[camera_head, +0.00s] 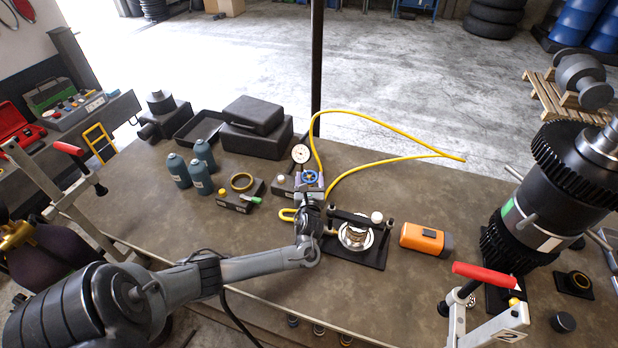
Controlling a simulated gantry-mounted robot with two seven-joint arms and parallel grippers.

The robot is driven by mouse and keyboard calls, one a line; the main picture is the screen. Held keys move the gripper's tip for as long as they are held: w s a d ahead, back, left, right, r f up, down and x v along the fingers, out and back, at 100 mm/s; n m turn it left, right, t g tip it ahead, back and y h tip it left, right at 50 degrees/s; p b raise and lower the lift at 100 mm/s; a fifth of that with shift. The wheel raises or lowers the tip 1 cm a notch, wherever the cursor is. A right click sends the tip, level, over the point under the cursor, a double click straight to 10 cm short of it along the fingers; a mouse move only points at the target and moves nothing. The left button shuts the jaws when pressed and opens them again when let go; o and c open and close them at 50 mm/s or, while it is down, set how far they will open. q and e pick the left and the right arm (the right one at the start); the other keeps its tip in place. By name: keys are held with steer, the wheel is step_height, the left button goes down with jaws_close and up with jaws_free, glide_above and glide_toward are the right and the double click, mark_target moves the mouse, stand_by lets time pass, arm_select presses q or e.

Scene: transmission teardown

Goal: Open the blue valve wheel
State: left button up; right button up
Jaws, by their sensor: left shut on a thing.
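The small blue valve wheel (311,177) sits on a grey block near the middle of the table, with a round white dial gauge (300,154) just behind it. My left arm reaches in from the lower left, and its gripper (310,196) is at the wheel, on its near side. The gripper is shut on the blue valve wheel as far as I can see; the fingertips are small and partly hidden by the wrist. My right gripper does not show.
A yellow hose (390,127) loops behind the wheel. A black fixture with a metal ring (355,237) and an orange device (426,239) stand to the right. Teal bottles (178,171) and black cases (254,127) stand to the left. A large geared shaft (545,205) occupies the right side.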

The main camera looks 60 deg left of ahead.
arm_select(q)
steer(key=shift+r, duration=0.1)
stand_by(0.3)
steer(key=o, duration=1)
steer(key=shift+o, duration=0.2)
